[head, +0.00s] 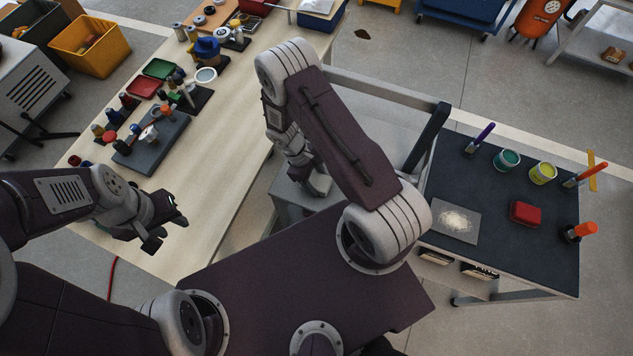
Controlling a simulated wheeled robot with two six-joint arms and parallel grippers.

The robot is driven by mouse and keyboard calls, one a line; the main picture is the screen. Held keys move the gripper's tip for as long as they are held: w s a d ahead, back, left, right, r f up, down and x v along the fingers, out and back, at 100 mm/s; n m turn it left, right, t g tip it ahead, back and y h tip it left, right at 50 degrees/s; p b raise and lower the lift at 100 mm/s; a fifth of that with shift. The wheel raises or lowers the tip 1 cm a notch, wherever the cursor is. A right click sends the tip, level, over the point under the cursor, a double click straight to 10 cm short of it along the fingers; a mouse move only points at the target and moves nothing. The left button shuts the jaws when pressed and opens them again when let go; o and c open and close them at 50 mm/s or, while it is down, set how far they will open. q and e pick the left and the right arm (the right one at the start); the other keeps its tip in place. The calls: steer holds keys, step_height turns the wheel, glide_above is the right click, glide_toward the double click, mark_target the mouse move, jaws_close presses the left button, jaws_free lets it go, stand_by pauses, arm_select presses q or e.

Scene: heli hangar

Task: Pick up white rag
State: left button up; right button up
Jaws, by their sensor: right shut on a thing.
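I cannot make out a white rag for certain. My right gripper (318,184) hangs low behind my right arm, over a grey box-like surface (288,200) between the long table and the dark-topped cart. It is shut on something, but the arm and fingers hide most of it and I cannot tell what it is. My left gripper (168,234) is open and empty above the near part of the long pale table (215,160). A white flat item (317,6) shows on a blue bin at the top edge; I cannot tell whether it is cloth.
The dark-topped cart (540,255) at right holds a grey sheet with pale powder (457,221), a red block (525,212), paint cans and brushes. The long table's far left side holds a grey board (150,140), trays and several small tools. Its near right side is bare.

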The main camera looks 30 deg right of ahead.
mark_target(322, 184)
steer(key=shift+r, duration=0.1)
steer(key=r, duration=0.4)
steer(key=shift+s+a+r, duration=0.1)
steer(key=shift+s+r, duration=0.2)
steer(key=shift+r, duration=0.05)
steer(key=s+a+r, duration=0.2)
steer(key=s+r, duration=0.4)
steer(key=s, duration=0.4)
steer(key=shift+s+a+r, duration=0.2)
steer(key=shift+s+a, duration=0.1)
steer(key=shift+s, duration=0.1)
steer(key=o, duration=0.7)
steer(key=shift+c, duration=0.2)
steer(key=c, duration=0.5)
